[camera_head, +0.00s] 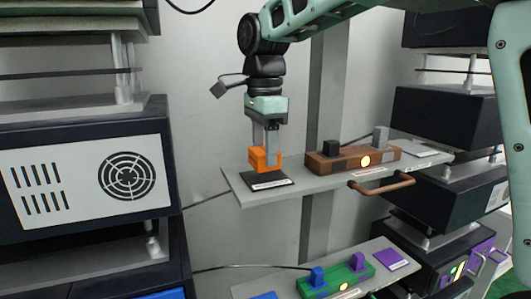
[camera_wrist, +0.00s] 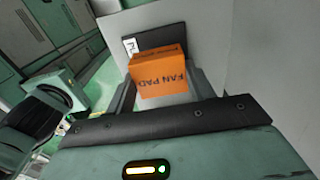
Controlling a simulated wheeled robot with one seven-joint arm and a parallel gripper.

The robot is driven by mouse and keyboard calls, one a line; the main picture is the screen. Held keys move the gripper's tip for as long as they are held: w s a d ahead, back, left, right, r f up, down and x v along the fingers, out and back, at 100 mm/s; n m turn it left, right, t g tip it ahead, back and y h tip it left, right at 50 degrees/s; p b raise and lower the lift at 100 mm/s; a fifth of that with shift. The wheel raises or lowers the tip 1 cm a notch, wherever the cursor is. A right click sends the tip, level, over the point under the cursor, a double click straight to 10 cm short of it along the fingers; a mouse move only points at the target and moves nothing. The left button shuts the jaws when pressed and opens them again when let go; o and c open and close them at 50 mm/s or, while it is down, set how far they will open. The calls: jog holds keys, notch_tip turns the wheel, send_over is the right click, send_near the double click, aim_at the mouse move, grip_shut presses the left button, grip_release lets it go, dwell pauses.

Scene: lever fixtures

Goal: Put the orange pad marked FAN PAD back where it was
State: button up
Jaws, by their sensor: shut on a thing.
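The orange pad (camera_head: 258,159) is a small block at the left end of the upper shelf, over a black square mat (camera_head: 266,182) with a white label. In the wrist view the orange pad (camera_wrist: 160,77) shows the words FAN PAD, and the black mat (camera_wrist: 160,38) lies just beyond it. My gripper (camera_head: 271,153) points down and is shut on the orange pad. The pad's lower edge is at or just above the mat; I cannot tell whether they touch.
On the same shelf (camera_head: 310,183) stands a brown lever fixture (camera_head: 352,158) with a black and a grey block, and a pale pad (camera_head: 425,150) at the right end. A brown handle (camera_head: 382,184) juts from the front. A lower shelf holds a green fixture (camera_head: 335,279) and a purple pad (camera_head: 390,260).

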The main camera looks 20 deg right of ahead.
jog(key=shift+s+d+f, duration=0.15)
jog(key=shift+f, duration=1.2)
jog(key=o, duration=0.9)
notch_tip(320, 180, up, 8)
jog(key=shift+f+b, duration=0.25)
jog(key=shift+b, duration=0.1)
jog(key=s+a+f+n, duration=0.1)
jog(key=s+f+n, duration=0.1)
jog(key=s+a+f+n, duration=0.2)
jog(key=n, duration=0.1)
jog(key=s+a+f+n, duration=0.2)
jog(key=f, duration=0.1)
jog(key=shift+s+a+n+y, duration=0.1)
jog(key=shift+s+n+y, duration=0.2)
jog(key=shift+n, duration=0.1)
jog(key=s+f+n, duration=0.5)
jog(key=s+n, duration=0.1)
jog(key=s+f+n, duration=0.5)
jog(key=s+n, duration=0.1)
jog(key=s, duration=0.1)
jog(key=s+a+f+n, duration=0.1)
jog(key=s+f+n, duration=0.4)
jog(key=s+n, duration=0.1)
jog(key=shift+s, duration=0.6)
